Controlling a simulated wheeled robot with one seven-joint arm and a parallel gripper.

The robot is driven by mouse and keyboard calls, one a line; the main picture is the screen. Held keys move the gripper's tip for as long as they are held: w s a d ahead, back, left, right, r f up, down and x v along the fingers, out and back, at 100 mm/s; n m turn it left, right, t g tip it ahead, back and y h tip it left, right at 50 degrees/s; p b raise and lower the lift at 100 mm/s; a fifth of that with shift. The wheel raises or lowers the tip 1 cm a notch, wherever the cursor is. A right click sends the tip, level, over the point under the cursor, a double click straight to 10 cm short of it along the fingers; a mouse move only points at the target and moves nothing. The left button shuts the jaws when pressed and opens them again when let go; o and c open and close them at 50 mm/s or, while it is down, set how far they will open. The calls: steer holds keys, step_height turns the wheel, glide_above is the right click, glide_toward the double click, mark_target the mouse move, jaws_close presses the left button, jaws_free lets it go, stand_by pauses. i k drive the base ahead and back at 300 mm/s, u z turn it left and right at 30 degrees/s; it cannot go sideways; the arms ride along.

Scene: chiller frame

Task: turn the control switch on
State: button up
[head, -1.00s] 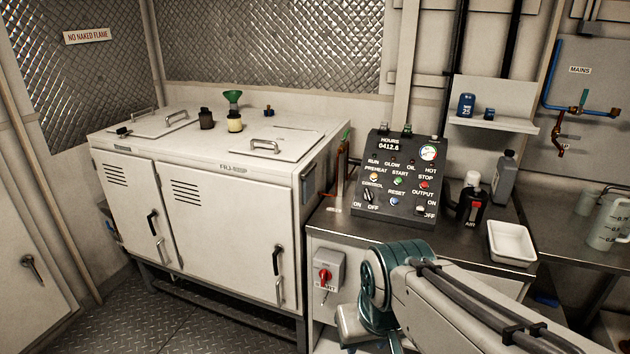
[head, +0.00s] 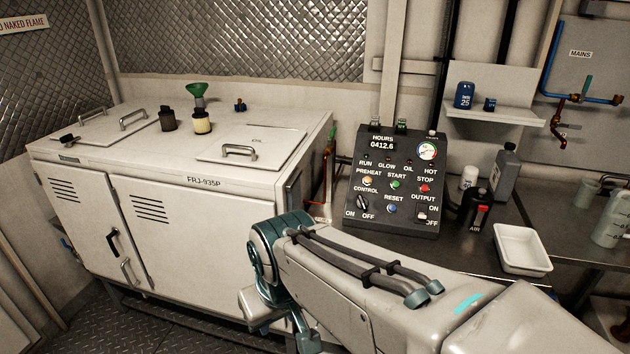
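The control switch (head: 362,203) is a black rotary knob at the lower left of the dark sloped control panel (head: 415,150). CONTROL is printed above it, ON at its lower left and OFF at its lower right. Which way it points is too small to tell. My arm crosses the lower right of the head view, its teal joint left of and below the panel. The arm's upper edge lies below the knob in the picture and leaves the knob uncovered. My gripper's fingers do not show.
A white cabinet (head: 225,200) with lid handles stands left. A wall shelf (head: 495,112) is above. My arm hides the bench front.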

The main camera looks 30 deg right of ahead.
mark_target(361, 203)
steer(key=z, duration=0.4)
steer(key=i, duration=0.9)
steer(key=z, duration=0.6)
